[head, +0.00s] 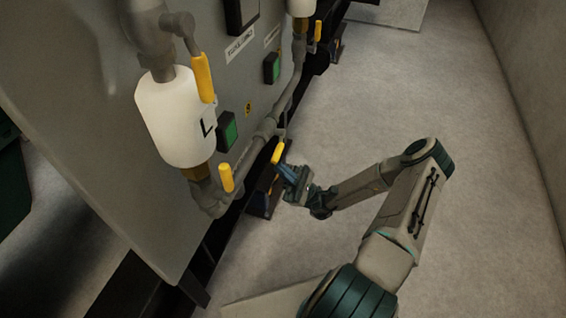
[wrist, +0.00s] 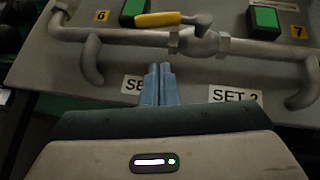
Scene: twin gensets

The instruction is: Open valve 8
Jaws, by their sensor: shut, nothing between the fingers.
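A valve with a yellow lever (wrist: 158,19) sits on the grey cross pipe (wrist: 120,38) in the wrist view, between the plates marked 6 and 7. The lever lies roughly along the pipe and points left. No number 8 is readable, so I cannot tell from a label that this is valve 8. A yellow lever also shows near my gripper in the head view (head: 277,153). My gripper (wrist: 158,72) is shut and empty, its blue fingers together, pointing at the panel below the pipe. The fingertips appear below the lever and apart from it. My gripper also shows in the head view (head: 284,170).
Other yellow levers (head: 204,77) (head: 226,177) sit by the white cylinder (head: 168,120) on the panel. Green buttons (wrist: 264,18) flank the valve. Set labels (wrist: 234,95) lie below the pipe. The floor (head: 400,80) right of the panel is clear up to the wall.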

